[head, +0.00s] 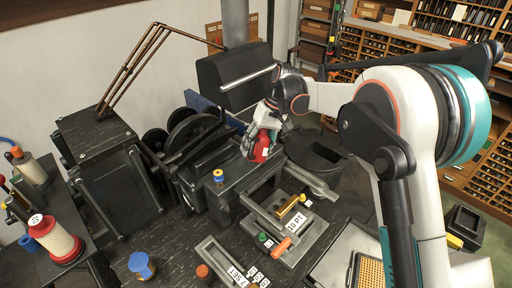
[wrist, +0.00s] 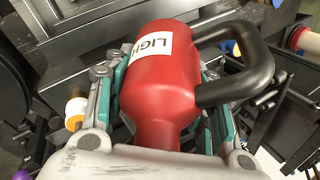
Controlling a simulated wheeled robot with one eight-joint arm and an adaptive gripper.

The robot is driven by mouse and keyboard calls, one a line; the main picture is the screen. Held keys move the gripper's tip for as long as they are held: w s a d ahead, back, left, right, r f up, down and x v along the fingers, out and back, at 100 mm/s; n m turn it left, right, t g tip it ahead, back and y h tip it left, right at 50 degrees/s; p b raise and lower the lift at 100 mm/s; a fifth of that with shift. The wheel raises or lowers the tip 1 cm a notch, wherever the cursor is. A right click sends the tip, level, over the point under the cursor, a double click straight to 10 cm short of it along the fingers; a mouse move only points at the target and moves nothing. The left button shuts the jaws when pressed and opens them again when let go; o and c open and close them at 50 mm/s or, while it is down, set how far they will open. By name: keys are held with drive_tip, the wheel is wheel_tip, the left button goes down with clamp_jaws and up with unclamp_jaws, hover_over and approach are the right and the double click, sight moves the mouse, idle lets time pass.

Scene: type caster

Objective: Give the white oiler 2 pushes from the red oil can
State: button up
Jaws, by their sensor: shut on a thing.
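The red oil can (head: 260,150) is in my gripper (head: 257,134), held above the dark machine near the middle of the head view. In the wrist view the red oil can (wrist: 160,85) fills the centre, with a white label reading "LIGH" and a black handle to the right. My gripper's fingers (wrist: 163,112) are shut around its body. A small white piece with an orange end (wrist: 75,115) shows left of the fingers; I cannot tell whether it is the white oiler. No white oiler can be made out for certain in the head view.
A cream spool-shaped item with a red base (head: 58,243) stands on the left bench. A blue pot with an orange top (head: 141,266) and a yellow-and-blue piece (head: 218,177) stand nearby. A black machine box (head: 235,77) rises behind my gripper.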

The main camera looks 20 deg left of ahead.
drive_tip(key=shift+f, duration=0.3)
drive_tip(key=shift+r, duration=0.15)
drive_tip(key=shift+r+p, duration=0.3)
drive_tip(key=shift+r, duration=0.7)
drive_tip(key=shift+r+p, duration=1.15)
drive_tip(key=shift+r, duration=1.4)
drive_tip(key=shift+f, duration=0.1)
